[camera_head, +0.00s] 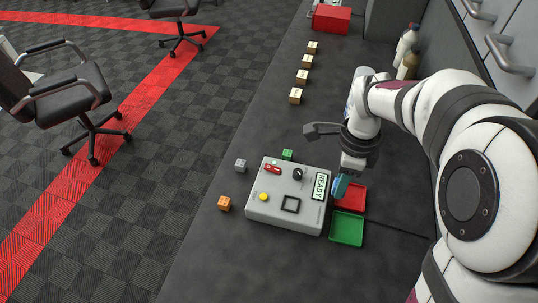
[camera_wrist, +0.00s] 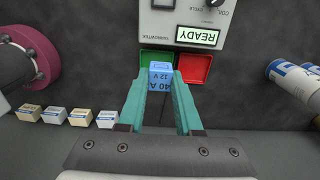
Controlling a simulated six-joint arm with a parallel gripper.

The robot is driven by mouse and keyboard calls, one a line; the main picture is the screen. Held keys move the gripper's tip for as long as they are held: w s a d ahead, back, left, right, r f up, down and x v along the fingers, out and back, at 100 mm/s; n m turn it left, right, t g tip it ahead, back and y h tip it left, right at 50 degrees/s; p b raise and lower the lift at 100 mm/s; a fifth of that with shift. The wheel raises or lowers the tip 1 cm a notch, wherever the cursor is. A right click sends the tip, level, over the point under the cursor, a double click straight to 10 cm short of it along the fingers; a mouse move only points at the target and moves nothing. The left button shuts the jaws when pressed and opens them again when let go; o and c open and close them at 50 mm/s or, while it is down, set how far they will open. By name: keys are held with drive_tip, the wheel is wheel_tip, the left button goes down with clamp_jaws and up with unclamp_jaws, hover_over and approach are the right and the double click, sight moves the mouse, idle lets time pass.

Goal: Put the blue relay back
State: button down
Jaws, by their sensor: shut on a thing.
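The blue relay (camera_wrist: 160,76), marked "40 A 12 V", is held between the teal fingertips of my gripper (camera_wrist: 160,92) in the wrist view. In the head view my gripper (camera_head: 341,186) is beside the right edge of the grey test box (camera_head: 262,207), by the red tray (camera_head: 352,204); the relay cannot be made out clearly there. The box has a READY display (camera_head: 320,186), a black-framed square socket (camera_head: 290,204), a red switch (camera_head: 272,169), a black knob (camera_head: 297,174) and a yellow button (camera_head: 264,197). I cannot tell the relay's height above the trays.
A green tray (camera_head: 347,229) adjoins the red tray. Orange (camera_head: 224,203), grey (camera_head: 240,165) and green (camera_head: 287,154) small blocks lie around the box. Several tan blocks (camera_head: 302,77) line the bench farther back. Bottles (camera_head: 408,52) stand near the wall. The bench left of the box is partly clear.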

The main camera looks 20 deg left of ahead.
drive_tip(key=w+a+f, duration=0.1)
drive_tip(key=a+f, duration=0.3)
drive_tip(key=a, duration=0.5)
drive_tip(key=w+a+f, duration=0.1)
drive_tip(key=a+f, duration=0.3)
drive_tip(key=a, duration=0.5)
drive_tip(key=w+a+f, duration=0.2)
drive_tip(key=a+f, duration=0.1)
drive_tip(key=a, duration=0.6)
drive_tip(key=shift+f, duration=0.4)
drive_tip(key=f, duration=0.3)
drive_tip(key=shift+s+a+f, duration=0.15)
drive_tip(key=shift+a+f, duration=0.05)
drive_tip(key=shift+f, duration=0.45)
drive_tip(key=shift+f, duration=0.1)
